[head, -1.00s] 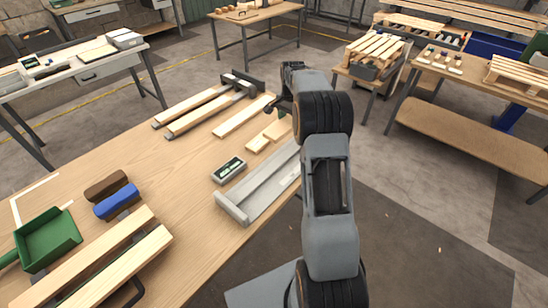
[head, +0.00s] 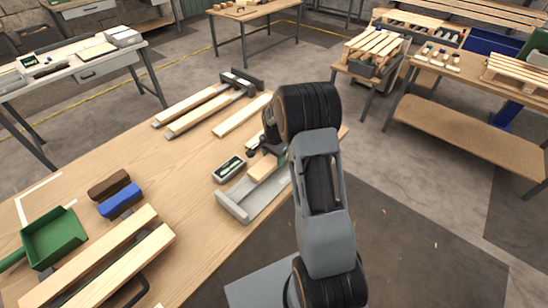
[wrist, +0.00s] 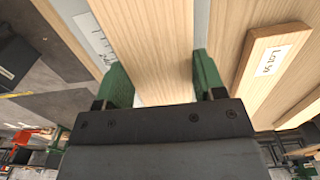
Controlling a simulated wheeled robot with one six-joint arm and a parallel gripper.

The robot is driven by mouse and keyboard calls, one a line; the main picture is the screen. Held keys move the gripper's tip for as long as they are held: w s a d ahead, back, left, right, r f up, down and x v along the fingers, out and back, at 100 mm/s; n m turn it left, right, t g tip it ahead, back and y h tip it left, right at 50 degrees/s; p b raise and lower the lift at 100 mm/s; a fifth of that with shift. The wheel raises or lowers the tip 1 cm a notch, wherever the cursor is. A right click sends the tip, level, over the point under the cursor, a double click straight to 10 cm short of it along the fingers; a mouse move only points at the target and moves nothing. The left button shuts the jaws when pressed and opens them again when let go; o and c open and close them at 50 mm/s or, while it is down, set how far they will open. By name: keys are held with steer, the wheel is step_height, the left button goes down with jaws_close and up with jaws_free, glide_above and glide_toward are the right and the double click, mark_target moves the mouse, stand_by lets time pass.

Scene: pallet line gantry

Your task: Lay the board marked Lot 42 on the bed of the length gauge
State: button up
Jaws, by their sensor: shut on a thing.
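My gripper (wrist: 160,82) is shut on a pale wooden board (wrist: 150,40), its green fingers on either side of it. No label shows on the visible face of this board, so I cannot read its lot. In the head view the held board (head: 263,168) is over the grey trough of the length gauge (head: 234,206), roughly along it. I cannot tell whether it touches the bed. In the wrist view the gauge bed shows beside the board, with a white written label (wrist: 98,38). My arm hides the gauge's right part.
Another short board (wrist: 262,62), with a label that seems to read Lot 59, lies on the table to the right in the wrist view. A small display box (head: 229,168) stands left of the gauge. Long slats (head: 205,112) lie farther back. A blue block (head: 120,201) is at left.

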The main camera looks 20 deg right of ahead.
steer(key=shift+f, duration=0.6)
steer(key=shift+f, duration=0.15)
steer(key=o, duration=1)
step_height(320, 180, up, 11)
steer(key=b, duration=0.2)
steer(key=s+a+r+n+t, duration=0.2)
steer(key=s+a+r+n, duration=0.35)
steer(key=s+r, duration=0.35)
steer(key=s+a+n, duration=0.1)
steer(key=s+n, duration=0.1)
steer(key=s, duration=0.2)
steer(key=s+a+r+n+t, duration=0.1)
steer(key=s+a+n, duration=0.1)
steer(key=s+n, duration=0.1)
steer(key=s+a+n+t, duration=0.1)
steer(key=s+a+n, duration=0.1)
steer(key=s, duration=0.4)
steer(key=shift+r+n, duration=0.25)
